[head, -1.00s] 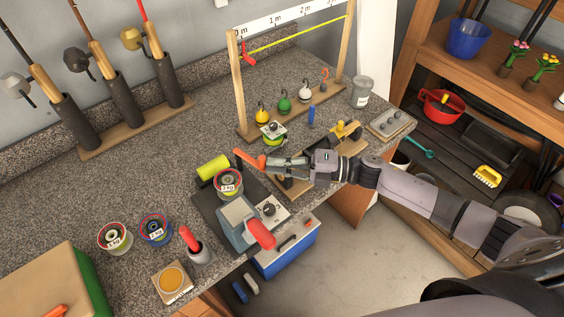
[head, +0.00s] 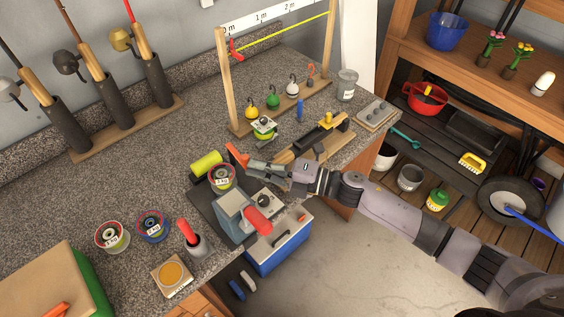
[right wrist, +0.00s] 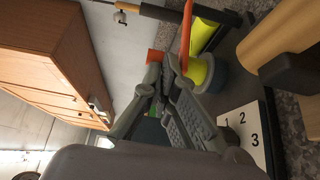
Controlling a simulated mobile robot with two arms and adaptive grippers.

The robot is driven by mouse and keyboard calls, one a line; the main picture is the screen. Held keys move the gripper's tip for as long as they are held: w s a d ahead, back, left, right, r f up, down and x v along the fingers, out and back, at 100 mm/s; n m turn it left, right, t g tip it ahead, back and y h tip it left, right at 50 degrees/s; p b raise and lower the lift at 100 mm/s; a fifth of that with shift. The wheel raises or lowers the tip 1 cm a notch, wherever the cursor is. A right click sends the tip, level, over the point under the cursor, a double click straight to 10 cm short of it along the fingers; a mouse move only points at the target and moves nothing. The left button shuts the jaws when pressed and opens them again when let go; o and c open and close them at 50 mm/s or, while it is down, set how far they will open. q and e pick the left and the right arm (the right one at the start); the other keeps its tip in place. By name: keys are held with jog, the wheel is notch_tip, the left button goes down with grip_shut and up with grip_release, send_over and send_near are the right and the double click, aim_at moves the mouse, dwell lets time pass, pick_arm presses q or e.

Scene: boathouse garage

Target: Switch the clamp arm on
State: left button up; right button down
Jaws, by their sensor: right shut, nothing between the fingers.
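An orange-red lever (head: 237,155), which looks like the clamp arm, stands tilted on the counter just behind the winder, near the yellow roll (head: 206,163). Its lower end and mount are hidden behind my right gripper (head: 257,167). The right gripper is shut and empty, its tips close against the lever; I cannot tell whether they touch. In the right wrist view the shut fingertips (right wrist: 160,76) lie just below an orange-red block (right wrist: 155,55), probably the lever's end. My left gripper is not in view.
The grey winder (head: 231,220) with a red handle (head: 257,221) stands left of my forearm. A wooden board with a yellow piece (head: 328,121) lies behind the gripper. Spools, hanging floats and a grey can (head: 347,85) surround it. A blue cooler (head: 280,250) stands below the counter edge.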

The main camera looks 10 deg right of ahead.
jog(key=a, duration=0.1)
jog(key=s+a, duration=0.1)
jog(key=a, duration=0.3)
jog(key=shift+s+a+p, duration=0.1)
jog(key=shift+s+p, duration=0.2)
jog(key=shift+s, duration=0.1)
jog(key=shift+f, duration=0.1)
jog(key=v, duration=1.2)
